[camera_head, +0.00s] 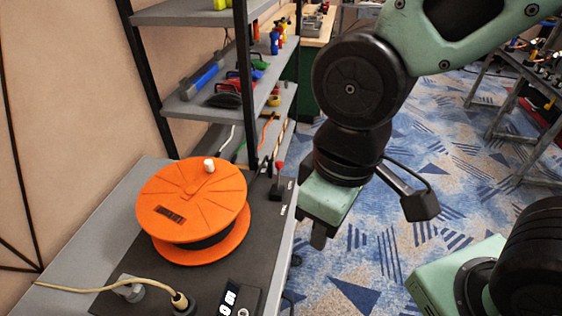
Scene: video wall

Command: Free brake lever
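An orange cable reel (190,200) lies flat on a dark mat on the grey table, with a white knob (208,165) on its top disc. A small lever with a red tip (279,166) stands upright on a black base (278,189) behind and right of the reel, near the table's right edge; it looks like the brake lever. My gripper (318,236) hangs right of the table edge, apart from the lever and the reel. Its fingers are mostly hidden by the gripper body, so its opening does not show.
A beige cable with a black plug (180,301) and a small dark device (240,297) with a display lie at the table's front. A grey shelf (210,106) with tools stands behind the table. Blue patterned carpet (400,240) lies open on the right.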

